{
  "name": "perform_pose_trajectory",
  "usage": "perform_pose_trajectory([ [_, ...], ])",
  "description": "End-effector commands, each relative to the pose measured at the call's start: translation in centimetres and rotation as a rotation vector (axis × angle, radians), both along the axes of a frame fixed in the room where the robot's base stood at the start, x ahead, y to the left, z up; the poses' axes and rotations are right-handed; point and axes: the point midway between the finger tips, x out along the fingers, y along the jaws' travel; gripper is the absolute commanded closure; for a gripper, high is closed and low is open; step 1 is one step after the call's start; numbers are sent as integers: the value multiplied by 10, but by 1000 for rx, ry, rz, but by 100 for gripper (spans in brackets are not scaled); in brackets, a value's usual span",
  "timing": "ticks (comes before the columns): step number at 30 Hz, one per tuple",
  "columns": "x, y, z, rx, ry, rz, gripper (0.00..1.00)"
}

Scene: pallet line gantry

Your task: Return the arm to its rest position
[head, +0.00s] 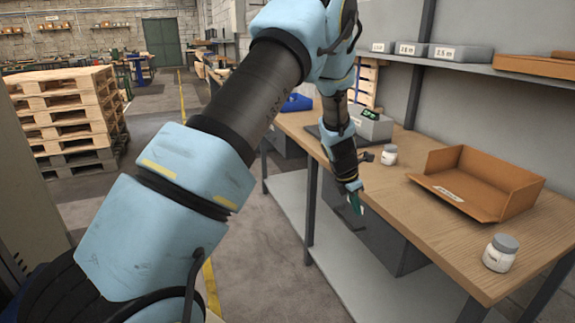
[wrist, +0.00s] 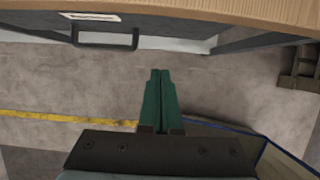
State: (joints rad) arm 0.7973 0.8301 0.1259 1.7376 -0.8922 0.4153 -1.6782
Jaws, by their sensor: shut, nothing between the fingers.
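My arm reaches forward across the head view and bends down at its far end. My gripper (head: 355,202) hangs in front of the workbench (head: 400,215), beside its front edge. In the wrist view its two green fingers (wrist: 160,100) are pressed together with nothing between them. Below them is bare concrete floor.
On the bench are an open brown cardboard box (head: 490,190), a white jar with a grey lid (head: 500,253), another jar (head: 389,155) and a grey device (head: 372,125). A shelf (head: 480,68) holds grey bins above. Stacked pallets (head: 70,120) stand left. A drawer handle (wrist: 105,38) is near.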

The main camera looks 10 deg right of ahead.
Motion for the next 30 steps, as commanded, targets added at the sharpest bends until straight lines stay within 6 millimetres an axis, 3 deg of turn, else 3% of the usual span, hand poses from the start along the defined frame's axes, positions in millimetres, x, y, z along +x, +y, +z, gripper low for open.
perform_pose_trajectory([
  [2,4,14,7,10,-18,-34,100],
  [5,10,52,27,42,-76,-158,100],
  [9,7,141,67,127,-194,-468,100],
  [14,-23,246,104,244,-314,-900,100],
  [18,-65,324,126,339,-380,-1277,100],
  [21,-95,364,135,389,-399,-1505,100],
  [24,-118,389,139,420,-404,-1670,100],
  [30,-134,405,140,437,-403,-1795,100],
])
